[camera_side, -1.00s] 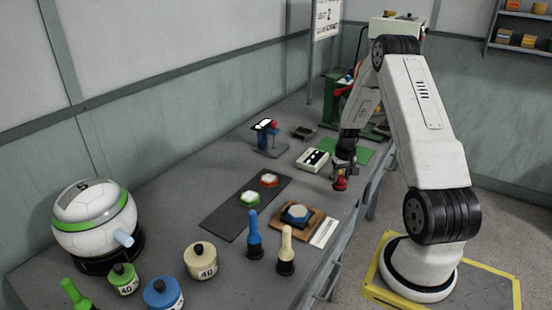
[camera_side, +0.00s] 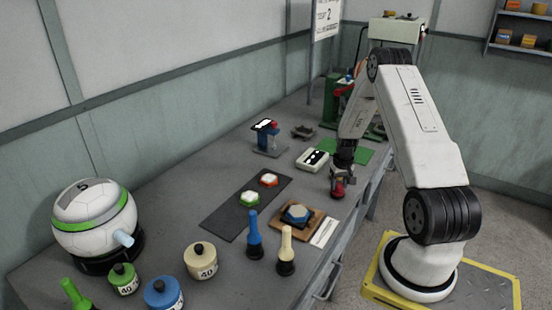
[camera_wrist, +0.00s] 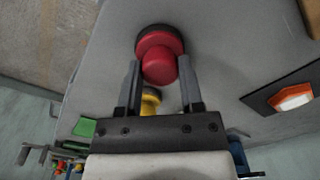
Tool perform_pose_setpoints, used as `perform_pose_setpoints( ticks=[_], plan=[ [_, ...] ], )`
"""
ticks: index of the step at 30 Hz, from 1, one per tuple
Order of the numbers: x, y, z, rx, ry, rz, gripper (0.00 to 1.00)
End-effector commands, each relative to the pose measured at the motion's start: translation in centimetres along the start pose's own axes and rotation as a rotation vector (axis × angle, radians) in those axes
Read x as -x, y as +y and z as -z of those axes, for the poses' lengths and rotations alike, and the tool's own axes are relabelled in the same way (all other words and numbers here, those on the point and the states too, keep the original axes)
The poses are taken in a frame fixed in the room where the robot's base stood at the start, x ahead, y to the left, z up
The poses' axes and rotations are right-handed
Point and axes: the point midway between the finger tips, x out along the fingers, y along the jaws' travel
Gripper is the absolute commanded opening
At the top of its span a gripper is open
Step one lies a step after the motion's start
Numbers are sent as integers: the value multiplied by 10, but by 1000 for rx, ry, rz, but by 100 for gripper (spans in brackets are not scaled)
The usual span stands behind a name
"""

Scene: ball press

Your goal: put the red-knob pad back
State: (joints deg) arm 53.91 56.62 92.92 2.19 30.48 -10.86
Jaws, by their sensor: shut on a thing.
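The red-knob pad (camera_wrist: 160,48) has a round red knob on a red disc with a dark lower rim. In the wrist view it sits between the two fingertips of my gripper (camera_wrist: 160,75), which are shut on its knob. In the side view the pad (camera_side: 338,190) is below my gripper (camera_side: 340,174), near the right edge of the bench. I cannot tell whether its base touches the bench. A yellow thing (camera_wrist: 150,100) shows partly behind the fingers in the wrist view.
A dark mat (camera_side: 228,222) with red and green hexagonal pieces lies left of my gripper. A wooden tray (camera_side: 302,231) with a blue hexagonal piece is in front. A blue (camera_side: 254,240) and a cream (camera_side: 286,255) handled tool stand nearby. A white box (camera_side: 312,158) and green mat (camera_side: 352,151) lie behind.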

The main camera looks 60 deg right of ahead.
Motion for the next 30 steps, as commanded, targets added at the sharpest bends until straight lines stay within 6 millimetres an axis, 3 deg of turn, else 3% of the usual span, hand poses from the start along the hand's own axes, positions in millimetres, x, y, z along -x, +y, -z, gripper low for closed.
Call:
perform_pose_setpoints(
  ticks=[2,3,6,20,30],
  plan=[
    [-2,0,0,0,0,0,0],
    [-2,0,0,0,0,0,57],
    [-2,0,0,0,0,0,83],
    [2,0,0,0,0,0,83],
    [32,0,0,0,1,0,83]
  ],
)
